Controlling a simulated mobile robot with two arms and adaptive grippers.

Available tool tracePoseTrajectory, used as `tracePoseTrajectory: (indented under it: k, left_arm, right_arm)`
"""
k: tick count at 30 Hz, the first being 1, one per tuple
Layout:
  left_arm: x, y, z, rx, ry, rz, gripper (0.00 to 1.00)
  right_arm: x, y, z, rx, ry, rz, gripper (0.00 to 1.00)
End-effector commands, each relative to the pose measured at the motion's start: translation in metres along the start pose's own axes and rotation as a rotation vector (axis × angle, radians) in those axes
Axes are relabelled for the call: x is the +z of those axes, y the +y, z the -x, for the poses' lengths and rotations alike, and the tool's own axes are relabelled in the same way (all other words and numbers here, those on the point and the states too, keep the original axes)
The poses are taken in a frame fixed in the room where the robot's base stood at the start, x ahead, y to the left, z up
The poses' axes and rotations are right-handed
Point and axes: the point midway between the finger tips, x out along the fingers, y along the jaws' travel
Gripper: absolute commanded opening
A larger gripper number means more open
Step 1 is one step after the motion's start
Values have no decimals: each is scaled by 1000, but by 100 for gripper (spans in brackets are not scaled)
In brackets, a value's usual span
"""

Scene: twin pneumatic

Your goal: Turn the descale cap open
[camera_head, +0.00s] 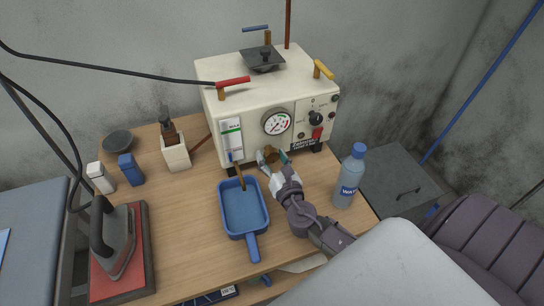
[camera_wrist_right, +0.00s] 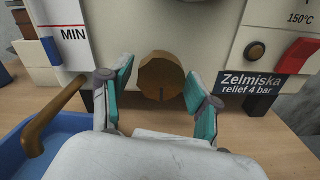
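The descale cap appears to be the round brown knob (camera_wrist_right: 161,75) low on the front of the cream boiler (camera_head: 228,105); a small dark notch shows at its lower edge. In the head view the brown cap (camera_head: 271,154) is partly hidden by my right gripper (camera_head: 272,160). In the right wrist view my right gripper (camera_wrist_right: 158,90) is open, with one teal-padded finger on each side of the cap. Gaps show between both pads and the cap. How far the fingertips reach along its depth is unclear. My left gripper is not in view.
An iron (camera_head: 117,243) on a red mat is at the left. The boiler carries a gauge (camera_head: 277,123) and red switch (camera_head: 317,133).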

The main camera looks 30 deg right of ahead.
Motion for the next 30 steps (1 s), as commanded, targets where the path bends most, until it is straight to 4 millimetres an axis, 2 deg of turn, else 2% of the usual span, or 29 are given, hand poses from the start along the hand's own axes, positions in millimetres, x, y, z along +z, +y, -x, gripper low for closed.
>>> tracePoseTrajectory:
  k: [9,13,24,30]
  left_arm:
    - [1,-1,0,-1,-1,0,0]
    - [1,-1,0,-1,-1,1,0]
    - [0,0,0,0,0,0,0]
    - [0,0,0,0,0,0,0]
  right_arm:
    - [2,0,0,0,-3,0,69]
    - [1,0,10,-1,-2,1,69]
    - [0,0,85,0,1,1,69]
    - [0,0,112,0,0,1,69]
